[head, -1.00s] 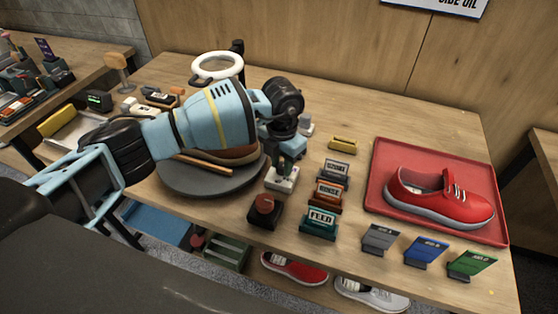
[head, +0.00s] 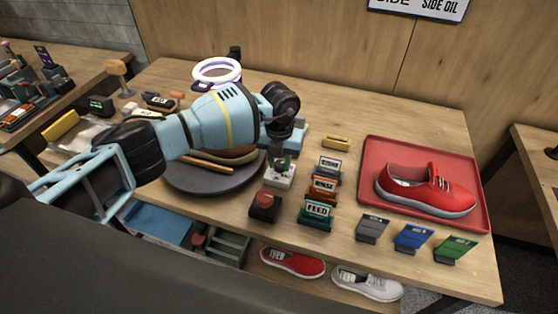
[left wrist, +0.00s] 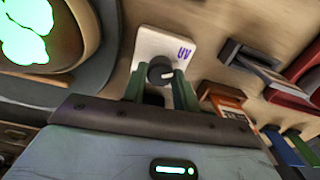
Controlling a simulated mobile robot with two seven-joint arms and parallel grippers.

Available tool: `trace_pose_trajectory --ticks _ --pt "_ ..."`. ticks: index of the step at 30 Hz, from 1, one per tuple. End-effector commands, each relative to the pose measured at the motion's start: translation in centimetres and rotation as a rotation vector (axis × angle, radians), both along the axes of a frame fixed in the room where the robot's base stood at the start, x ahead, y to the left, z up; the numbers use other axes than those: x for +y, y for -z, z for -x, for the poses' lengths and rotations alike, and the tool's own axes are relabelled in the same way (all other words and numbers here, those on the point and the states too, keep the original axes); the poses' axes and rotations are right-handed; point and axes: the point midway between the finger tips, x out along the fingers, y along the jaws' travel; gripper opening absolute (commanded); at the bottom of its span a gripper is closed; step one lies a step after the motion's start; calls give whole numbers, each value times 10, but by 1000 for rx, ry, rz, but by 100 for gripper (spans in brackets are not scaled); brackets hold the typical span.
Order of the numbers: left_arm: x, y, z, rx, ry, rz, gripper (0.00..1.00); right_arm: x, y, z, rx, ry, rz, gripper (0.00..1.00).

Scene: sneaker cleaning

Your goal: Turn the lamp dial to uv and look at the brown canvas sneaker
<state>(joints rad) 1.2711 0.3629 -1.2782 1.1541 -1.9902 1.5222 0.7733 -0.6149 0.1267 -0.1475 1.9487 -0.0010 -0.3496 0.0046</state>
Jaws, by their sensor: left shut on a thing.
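The lamp dial (left wrist: 160,70) is a dark knob on a white plate marked UV in violet; the plate shows in the head view (head: 279,178). My left gripper (left wrist: 161,84) is shut on the knob, with one green finger on each side. The ring lamp (head: 217,72) glows violet-white behind my arm. The brown canvas sneaker (head: 236,158) rests on the round grey turntable (head: 205,190), mostly hidden by my left arm. In the left wrist view, bright green glowing patches (left wrist: 25,28) show on it at the upper left. My right gripper is out of view.
A red sneaker (head: 425,188) sits on a red tray (head: 376,155) at the right. A red button (head: 265,204) and signs, including FEED (head: 317,213), stand close to the dial. Grey, blue and green card holders (head: 413,239) line the front edge.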

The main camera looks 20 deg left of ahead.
Motion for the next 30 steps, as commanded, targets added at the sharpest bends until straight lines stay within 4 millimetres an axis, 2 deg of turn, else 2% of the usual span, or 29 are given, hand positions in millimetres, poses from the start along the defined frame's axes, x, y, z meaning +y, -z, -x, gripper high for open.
trace_pose_trajectory --ticks 8,9,13,23,26,30 --pt "0 -1 0 -1 -2 1 6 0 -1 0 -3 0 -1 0" --pt "0 -1 0 -1 -2 1 34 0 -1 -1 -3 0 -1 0" --pt "0 0 0 -1 -2 1 51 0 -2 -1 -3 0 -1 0" --pt "0 -3 0 -1 -1 1 51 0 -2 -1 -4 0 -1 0" --pt "0 -13 -1 -4 -1 1 51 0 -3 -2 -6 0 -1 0" --pt "0 -36 -1 -6 -2 2 51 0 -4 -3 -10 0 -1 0"
